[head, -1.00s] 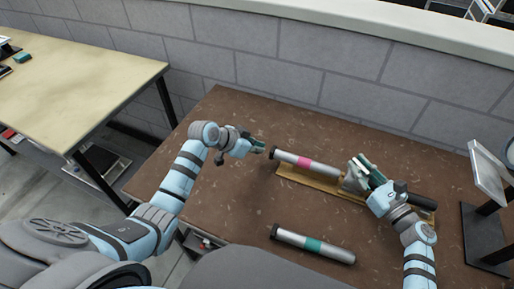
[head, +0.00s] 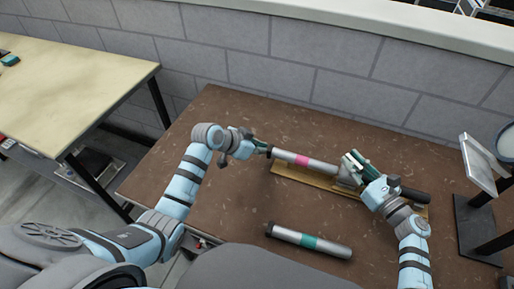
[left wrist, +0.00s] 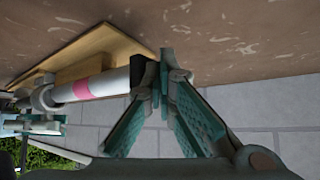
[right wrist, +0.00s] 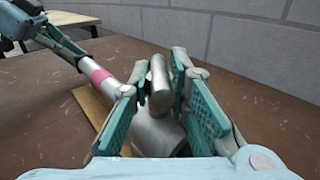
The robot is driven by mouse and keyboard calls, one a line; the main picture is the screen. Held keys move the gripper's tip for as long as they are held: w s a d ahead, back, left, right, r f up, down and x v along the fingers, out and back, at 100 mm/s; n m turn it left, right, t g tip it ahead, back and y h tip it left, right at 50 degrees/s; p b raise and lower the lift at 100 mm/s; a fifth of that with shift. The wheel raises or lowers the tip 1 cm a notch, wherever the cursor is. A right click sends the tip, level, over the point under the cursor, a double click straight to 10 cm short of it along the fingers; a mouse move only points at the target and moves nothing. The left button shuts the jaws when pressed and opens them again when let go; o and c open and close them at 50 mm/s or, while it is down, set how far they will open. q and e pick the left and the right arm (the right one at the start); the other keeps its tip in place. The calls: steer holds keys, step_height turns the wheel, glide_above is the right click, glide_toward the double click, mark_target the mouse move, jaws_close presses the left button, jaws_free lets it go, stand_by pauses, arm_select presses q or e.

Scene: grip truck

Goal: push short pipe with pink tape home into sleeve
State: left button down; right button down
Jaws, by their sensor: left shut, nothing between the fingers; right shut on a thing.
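The short pipe with pink tape (head: 305,161) lies along the wooden base (head: 305,178), its right end at a grey metal fitting (head: 346,173) that looks like the sleeve. How deep it sits inside is not clear. My left gripper (head: 264,148) is shut and empty at the pipe's left end. In the left wrist view its fingertips (left wrist: 165,78) meet or nearly meet that end; I cannot tell whether they touch. My right gripper (head: 354,163) is shut on the grey fitting, which shows between its fingers in the right wrist view (right wrist: 160,125).
A pipe with teal tape (head: 310,241) lies loose at the front of the brown table (head: 210,190). A dark cylinder (head: 415,195) lies at the right of the base. A stand with a panel (head: 478,165) is at the right. A block wall (head: 300,65) is behind.

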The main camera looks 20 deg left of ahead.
mark_target(275, 154)
arm_select(q)
steer(key=shift+d, duration=2.4)
steer(key=shift+a, duration=0.15)
steer(key=shift+a+r, duration=1.1)
steer(key=shift+a, duration=0.3)
step_height(275, 154, up, 7)
arm_select(e)
steer(key=c, duration=1.4)
jaws_free()
steer(key=shift+c, duration=0.2)
arm_select(q)
steer(key=shift+f, duration=0.1)
arm_select(e)
steer(key=shift+o, duration=0.6)
steer(key=o, duration=0.4)
steer(key=shift+c, duration=0.2)
